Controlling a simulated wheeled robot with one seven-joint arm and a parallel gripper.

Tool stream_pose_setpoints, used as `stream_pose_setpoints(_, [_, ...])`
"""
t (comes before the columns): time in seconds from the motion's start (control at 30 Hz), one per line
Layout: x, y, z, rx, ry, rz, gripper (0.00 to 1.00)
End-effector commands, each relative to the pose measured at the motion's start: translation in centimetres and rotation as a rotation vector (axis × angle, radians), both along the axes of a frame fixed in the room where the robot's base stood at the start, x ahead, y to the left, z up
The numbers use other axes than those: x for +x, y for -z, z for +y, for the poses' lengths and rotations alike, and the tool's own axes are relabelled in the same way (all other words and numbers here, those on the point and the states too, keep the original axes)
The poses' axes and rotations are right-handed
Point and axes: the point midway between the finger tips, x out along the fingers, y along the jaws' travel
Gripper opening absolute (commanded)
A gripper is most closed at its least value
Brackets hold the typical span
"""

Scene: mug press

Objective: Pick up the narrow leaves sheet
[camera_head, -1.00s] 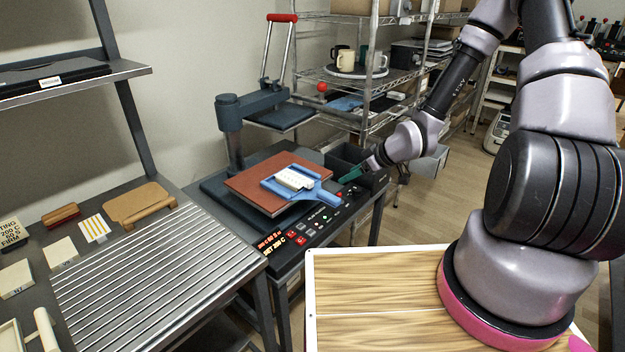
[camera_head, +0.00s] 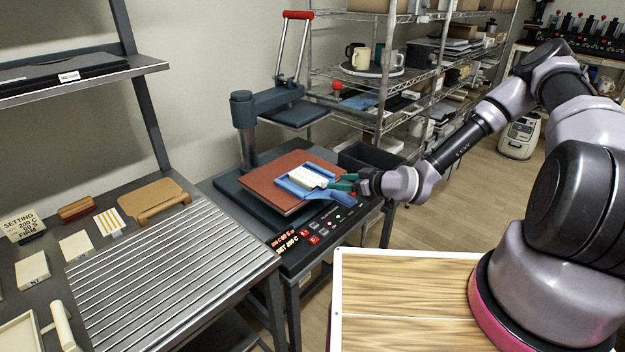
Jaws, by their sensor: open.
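A white sheet (camera_head: 307,178) with small marks lies in a blue frame (camera_head: 291,188) on the brown pad of the press. The marks are too small to tell whether they are narrow leaves. My gripper (camera_head: 341,182) has green fingers and is open, at the right end of the sheet and over the blue frame's right side. I cannot tell whether the fingers touch the sheet. Another sheet, with yellow stripes (camera_head: 109,222), stands on the left bench.
The press (camera_head: 243,118) has its upper plate swung up behind the pad, under a red-handled lever (camera_head: 298,15). A dark open bin (camera_head: 366,157) is just behind my gripper. Blocks and a ribbed metal surface (camera_head: 165,275) fill the left bench. Shelves with mugs stand behind.

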Motion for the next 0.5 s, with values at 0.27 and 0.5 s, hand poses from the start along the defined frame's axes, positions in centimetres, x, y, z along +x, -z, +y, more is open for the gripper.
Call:
stream_pose_setpoints(0.27, [1.6, 1.8, 3.2, 0.001, -0.001, 0.001, 0.68])
stream_pose_setpoints(0.5, [2.2, 2.2, 3.8, 0.000, 0.000, 0.001, 0.68])
